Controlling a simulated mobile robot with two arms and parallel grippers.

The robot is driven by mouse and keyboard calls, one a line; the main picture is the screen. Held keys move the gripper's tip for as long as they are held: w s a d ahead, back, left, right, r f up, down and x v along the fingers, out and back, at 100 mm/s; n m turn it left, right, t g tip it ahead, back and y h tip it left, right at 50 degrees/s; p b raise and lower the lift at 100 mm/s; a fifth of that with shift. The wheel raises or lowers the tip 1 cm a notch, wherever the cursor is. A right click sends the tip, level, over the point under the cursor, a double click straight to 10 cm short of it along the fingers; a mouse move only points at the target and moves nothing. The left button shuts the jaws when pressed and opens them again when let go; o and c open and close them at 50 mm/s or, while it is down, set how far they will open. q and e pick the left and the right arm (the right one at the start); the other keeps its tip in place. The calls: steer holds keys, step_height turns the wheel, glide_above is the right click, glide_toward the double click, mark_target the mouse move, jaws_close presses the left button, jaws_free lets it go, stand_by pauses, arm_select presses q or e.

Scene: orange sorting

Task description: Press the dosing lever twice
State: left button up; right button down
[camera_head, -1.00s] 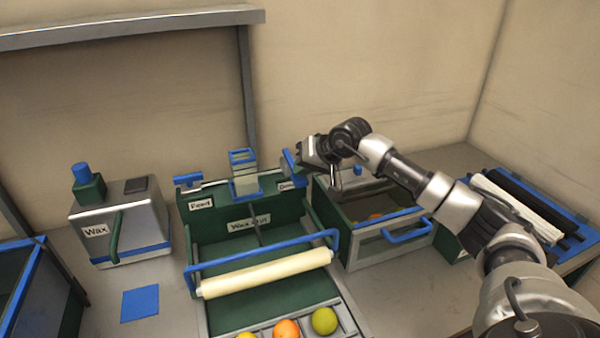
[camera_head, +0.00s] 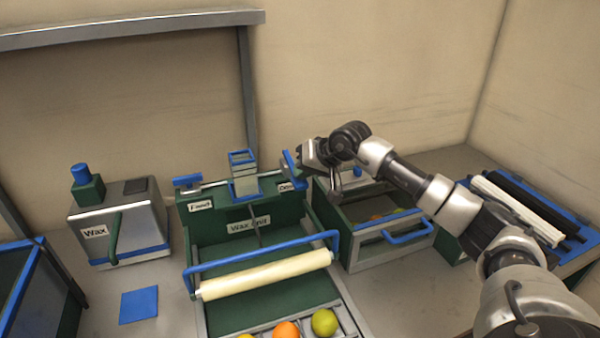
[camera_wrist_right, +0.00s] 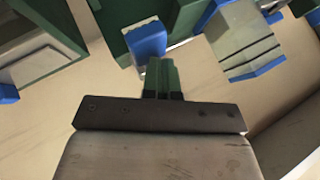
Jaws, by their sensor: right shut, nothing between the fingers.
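The dosing lever (camera_head: 290,170) is a blue bar at the right end of the green wax unit, above a small label that reads roughly "Dose". My right gripper (camera_head: 308,160) is just right of the lever at about its height; whether they touch is not clear. Its fingertips are hard to make out in the head view. In the right wrist view the fingers (camera_wrist_right: 163,78) are together and empty. My left gripper is out of view.
The green unit (camera_head: 203,251) has a cream roller (camera_head: 265,273) and a "Feed" lever (camera_head: 187,181). Fruit (camera_head: 324,322) lies in front. A wax box (camera_head: 135,215) stands left. A crate with a blue handle (camera_head: 408,235) stands right, below my right arm.

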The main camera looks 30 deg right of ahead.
steer(key=shift+r, duration=0.1)
steer(key=shift+r+p, duration=0.7)
steer(key=shift+r, duration=1)
steer(key=shift+r, duration=0.1)
step_height(320, 180, up, 5)
steer(key=p, duration=0.2)
steer(key=shift+p, duration=0.3)
